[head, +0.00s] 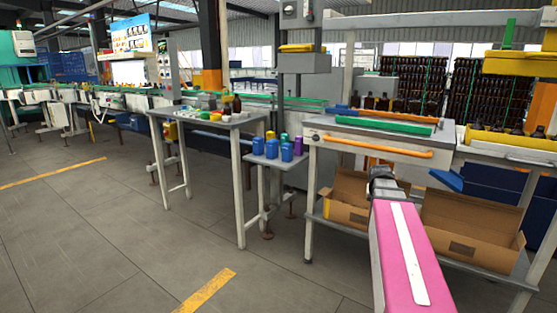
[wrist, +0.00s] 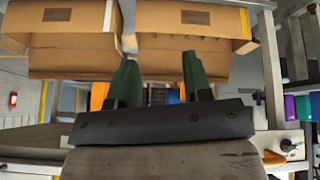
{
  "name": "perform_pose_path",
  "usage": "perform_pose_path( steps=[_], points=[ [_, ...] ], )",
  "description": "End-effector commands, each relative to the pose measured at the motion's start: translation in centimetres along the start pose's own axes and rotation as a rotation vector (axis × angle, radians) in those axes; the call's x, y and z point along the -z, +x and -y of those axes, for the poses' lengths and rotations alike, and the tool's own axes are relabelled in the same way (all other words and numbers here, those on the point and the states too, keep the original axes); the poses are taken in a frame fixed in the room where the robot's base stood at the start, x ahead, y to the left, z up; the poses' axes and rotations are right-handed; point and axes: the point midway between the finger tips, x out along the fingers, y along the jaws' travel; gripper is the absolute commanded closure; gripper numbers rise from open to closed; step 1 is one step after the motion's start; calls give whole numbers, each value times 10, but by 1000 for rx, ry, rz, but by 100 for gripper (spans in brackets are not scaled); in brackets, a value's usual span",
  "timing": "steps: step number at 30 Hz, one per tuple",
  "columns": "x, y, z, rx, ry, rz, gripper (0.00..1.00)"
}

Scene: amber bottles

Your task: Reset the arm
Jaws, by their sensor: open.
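My gripper (wrist: 158,82) shows in the wrist view as two dark green fingers standing apart on a black mount. It is open, and nothing shows between the fingertips. In the head view my pink arm with a white strip reaches forward at the lower right, toward the front of the workbench (head: 350,129). The fingers cannot be made out there. Two open cardboard boxes sit on the bench's lower shelf, left (head: 343,213) and right (head: 468,228) of my arm. Both boxes also fill the top of the wrist view.
An orange bar (head: 378,147) runs along the bench front. A narrow table (head: 215,122) beyond holds small items and an amber bottle (head: 236,103). Open floor (head: 110,215) lies at the left.

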Motion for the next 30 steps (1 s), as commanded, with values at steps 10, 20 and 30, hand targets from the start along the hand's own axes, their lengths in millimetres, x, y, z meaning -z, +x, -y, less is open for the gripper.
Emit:
perform_pose_path(
  steps=[10,20,30],
  points=[
    [-154,44,101,114,-177,243,55],
    [-272,54,153,187,-312,428,55],
    [-294,55,161,200,-338,464,55]
  ],
)
